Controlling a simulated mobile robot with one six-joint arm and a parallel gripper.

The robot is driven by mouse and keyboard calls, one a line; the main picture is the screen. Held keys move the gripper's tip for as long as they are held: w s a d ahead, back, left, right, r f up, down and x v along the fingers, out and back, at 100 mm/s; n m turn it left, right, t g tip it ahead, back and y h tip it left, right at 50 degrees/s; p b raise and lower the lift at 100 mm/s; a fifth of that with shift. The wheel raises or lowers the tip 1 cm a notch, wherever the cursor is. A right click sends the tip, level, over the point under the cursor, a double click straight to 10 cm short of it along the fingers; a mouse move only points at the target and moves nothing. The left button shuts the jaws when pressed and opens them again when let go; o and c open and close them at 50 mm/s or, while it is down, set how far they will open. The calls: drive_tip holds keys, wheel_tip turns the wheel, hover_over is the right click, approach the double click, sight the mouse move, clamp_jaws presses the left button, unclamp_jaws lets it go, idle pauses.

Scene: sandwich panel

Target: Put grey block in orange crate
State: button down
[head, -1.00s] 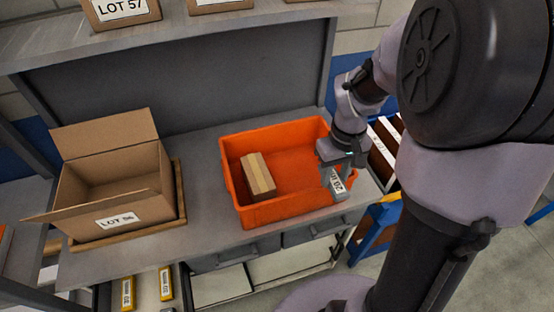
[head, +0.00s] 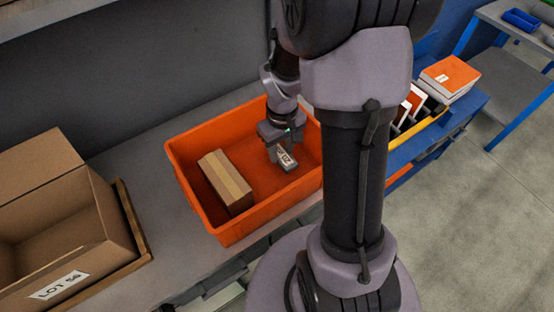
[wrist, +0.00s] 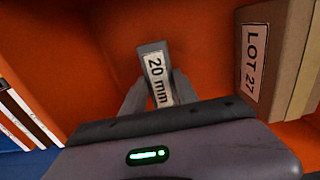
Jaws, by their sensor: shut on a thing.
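The grey block (head: 285,159) carries a white label; in the wrist view the block (wrist: 152,50) reads "20 mm". My gripper (head: 280,148) is shut on it, with a finger on each side in the wrist view (wrist: 158,92). The orange crate (head: 205,138) stands on the grey bench. The block is within the crate's walls, in its right part. I cannot tell whether its lower end touches the crate floor.
A taped cardboard box (head: 225,182) lies in the crate to the left of the block; its label reads "LOT 27" in the wrist view (wrist: 255,62). An open carton (head: 60,215) stands farther left. A blue stand (head: 425,142) with binders is at right.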

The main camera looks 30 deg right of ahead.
drive_tip(key=shift+f+b, duration=0.4)
drive_tip(key=shift+f, duration=1)
drive_tip(key=c, duration=0.9)
unclamp_jaws()
drive_tip(key=shift+w, duration=0.1)
drive_tip(key=shift+c, duration=0.2)
wheel_tip(320, 180, up, 12)
drive_tip(key=p, duration=0.5)
wheel_tip(320, 180, up, 5)
drive_tip(key=t, duration=0.1)
hover_over(281, 153)
drive_tip(key=a, duration=0.3)
drive_tip(key=s+a+r+m+t+y, duration=0.2)
drive_tip(key=s+a+r+m+t, duration=0.2)
drive_tip(key=s+a+r, duration=0.7)
drive_tip(key=shift+a+m+t, duration=0.4)
drive_tip(key=shift+a, duration=0.4)
